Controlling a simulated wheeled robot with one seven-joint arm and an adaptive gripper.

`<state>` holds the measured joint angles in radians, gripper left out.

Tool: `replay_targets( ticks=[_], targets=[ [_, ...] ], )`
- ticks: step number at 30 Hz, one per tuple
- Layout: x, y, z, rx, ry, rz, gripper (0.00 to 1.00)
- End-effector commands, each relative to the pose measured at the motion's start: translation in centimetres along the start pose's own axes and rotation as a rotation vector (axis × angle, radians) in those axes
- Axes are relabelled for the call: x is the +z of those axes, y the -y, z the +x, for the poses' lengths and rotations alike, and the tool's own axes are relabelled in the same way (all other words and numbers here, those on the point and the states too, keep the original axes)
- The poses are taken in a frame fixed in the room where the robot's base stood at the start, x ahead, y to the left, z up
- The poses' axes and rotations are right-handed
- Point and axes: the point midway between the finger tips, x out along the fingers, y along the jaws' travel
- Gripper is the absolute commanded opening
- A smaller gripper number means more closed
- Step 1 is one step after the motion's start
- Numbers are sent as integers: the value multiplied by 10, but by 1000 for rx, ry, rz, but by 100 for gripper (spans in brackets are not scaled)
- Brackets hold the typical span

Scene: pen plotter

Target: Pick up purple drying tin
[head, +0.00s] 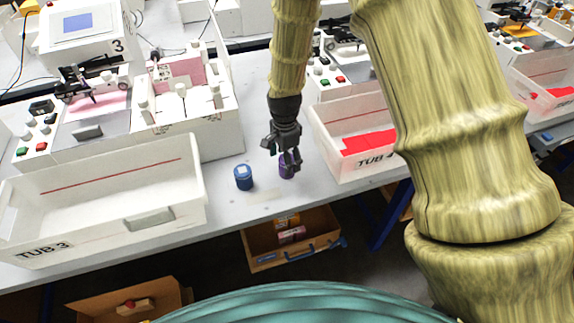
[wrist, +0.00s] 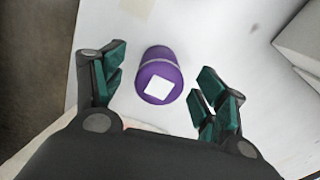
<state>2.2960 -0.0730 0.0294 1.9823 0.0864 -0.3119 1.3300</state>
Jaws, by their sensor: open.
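The purple drying tin (head: 286,171) stands on the grey bench between the two tubs, near its front edge. In the wrist view the tin (wrist: 159,74) shows its purple lid with a white square label. My gripper (head: 288,160) is directly over the tin in the head view and hides part of it. In the wrist view my gripper (wrist: 160,92) is open, with one green-padded finger to each side of the tin. The tin sits between and slightly beyond the fingertips, and I see no contact.
A blue tin (head: 243,178) stands just left of the purple one. The white tub marked TUB 3 (head: 100,232) is at left, and another white tub (head: 372,172) with red pieces is at right. An open drawer-like box (head: 262,262) is below the bench edge.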

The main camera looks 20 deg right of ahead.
Motion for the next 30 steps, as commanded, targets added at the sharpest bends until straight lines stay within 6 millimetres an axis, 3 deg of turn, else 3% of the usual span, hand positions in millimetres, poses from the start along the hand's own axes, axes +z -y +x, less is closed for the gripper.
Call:
replay_targets(
  ticks=[15, 27, 30],
  targets=[
    [-9, 0, 43, 2, 0, 1, 72],
    [-9, 0, 51, 1, 0, 2, 72],
    [-9, 0, 51, 1, 0, 2, 56]
  ],
)
